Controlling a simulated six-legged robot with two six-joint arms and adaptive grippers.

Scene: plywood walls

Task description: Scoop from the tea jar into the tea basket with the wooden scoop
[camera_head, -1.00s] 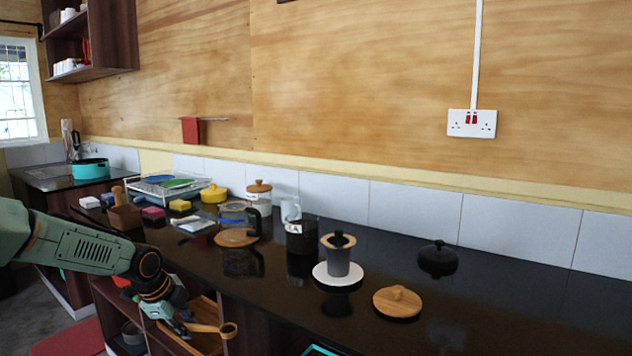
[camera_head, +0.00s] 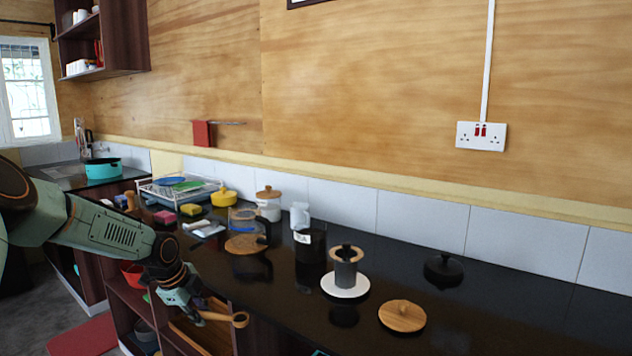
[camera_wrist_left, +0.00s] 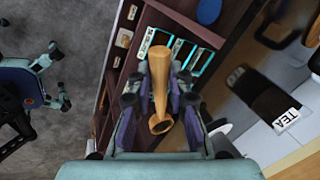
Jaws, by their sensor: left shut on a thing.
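The wooden scoop (camera_head: 240,319) is clamped in my left gripper (camera_head: 186,301), in front of and below the counter's front edge; its round bowl points right. In the left wrist view the scoop (camera_wrist_left: 158,90) lies between the shut fingers. The tea jar (camera_head: 310,244), dark with a white TEA label, stands open-topped on the counter, right of and beyond the gripper; it also shows in the left wrist view (camera_wrist_left: 272,101). The tea basket (camera_head: 346,272), a dark cup with a wooden ring on top, stands on a white saucer (camera_head: 345,289) right of the jar.
A round wooden lid (camera_head: 402,316) and a black lid (camera_head: 443,268) lie on the black counter (camera_head: 520,310). The counter's right side is clear.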

